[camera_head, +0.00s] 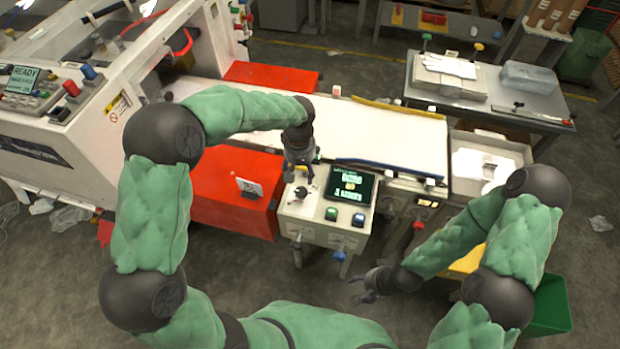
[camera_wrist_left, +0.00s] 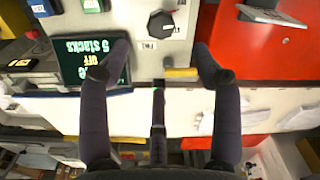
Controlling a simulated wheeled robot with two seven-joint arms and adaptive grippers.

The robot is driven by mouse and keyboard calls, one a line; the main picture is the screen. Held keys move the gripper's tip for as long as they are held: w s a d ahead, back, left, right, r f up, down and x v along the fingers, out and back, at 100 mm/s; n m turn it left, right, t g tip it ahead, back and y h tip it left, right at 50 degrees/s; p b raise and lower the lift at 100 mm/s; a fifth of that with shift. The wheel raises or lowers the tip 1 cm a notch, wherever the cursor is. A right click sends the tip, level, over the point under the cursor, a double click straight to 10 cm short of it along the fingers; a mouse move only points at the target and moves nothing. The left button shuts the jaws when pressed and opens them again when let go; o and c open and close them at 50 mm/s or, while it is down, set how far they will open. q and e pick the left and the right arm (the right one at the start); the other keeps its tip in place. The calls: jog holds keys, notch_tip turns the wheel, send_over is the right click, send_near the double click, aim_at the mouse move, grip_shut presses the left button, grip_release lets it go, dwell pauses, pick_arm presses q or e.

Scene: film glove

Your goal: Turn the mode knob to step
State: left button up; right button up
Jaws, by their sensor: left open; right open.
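The mode knob, a small black faceted knob (camera_wrist_left: 161,24), sits on the grey control panel (camera_head: 300,213) beside its screen. In the head view the knob (camera_head: 301,192) shows just below my left gripper (camera_head: 301,173). My left gripper is open, pointing down over the panel's upper left part. In the left wrist view its fingers (camera_wrist_left: 162,55) are spread, with the knob beyond the tips and apart from them. The knob's labels are too small to read. My right gripper (camera_head: 360,288) is open and empty, low over the floor at the panel's lower right.
The panel has a lit green-text screen (camera_head: 350,185), a green button (camera_head: 331,213) and a blue button (camera_head: 358,218). A white conveyor (camera_head: 385,130) runs behind.

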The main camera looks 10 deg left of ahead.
aim_at(301, 191)
pick_arm(q)
notch_tip(301, 191, down, 11)
jog(key=shift+s+r+b, duration=0.1)
jog(key=shift+r+b, duration=0.1)
jog(key=shift+b, duration=1)
jog(key=c, duration=1.1)
